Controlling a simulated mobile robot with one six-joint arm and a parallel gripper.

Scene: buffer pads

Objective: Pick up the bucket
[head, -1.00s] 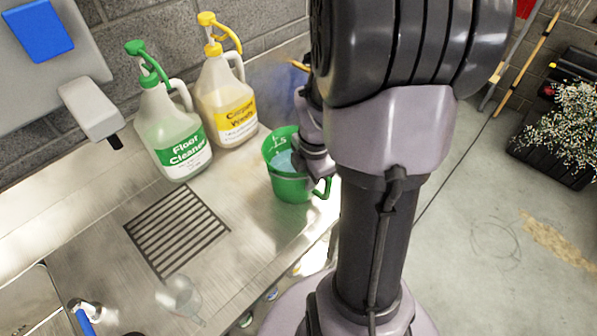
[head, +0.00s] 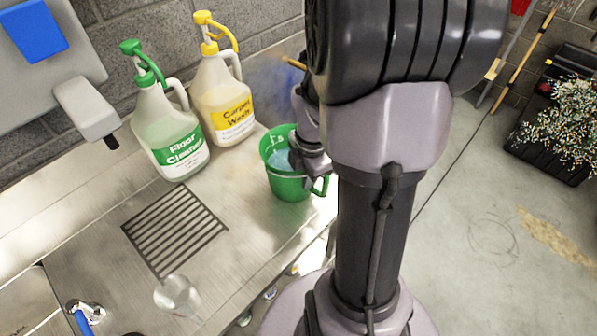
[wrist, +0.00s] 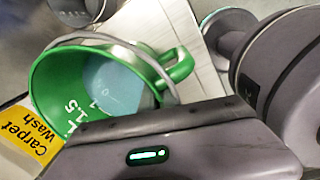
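The green bucket (head: 287,188) stands upright on the metal counter near its right edge, with pale blue contents inside. Its side handle (head: 321,186) points right. In the wrist view the bucket (wrist: 52,85) shows tilted, its open mouth facing the camera, with white volume marks inside and a thin grey band along the rim. My gripper (head: 312,165) is at the bucket's right rim, largely hidden behind my own arm. In the wrist view its grey body covers the bottom and hides the lower bucket. Its fingertips are not clear, nor whether it grips the bucket.
A floor cleaner jug (head: 168,125) with green pump and a carpet wash jug (head: 222,100) with yellow pump stand left of the bucket. A drain grate (head: 175,230) and a clear vessel (head: 178,296) are nearer. Open concrete floor (head: 470,215) lies right of my arm.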

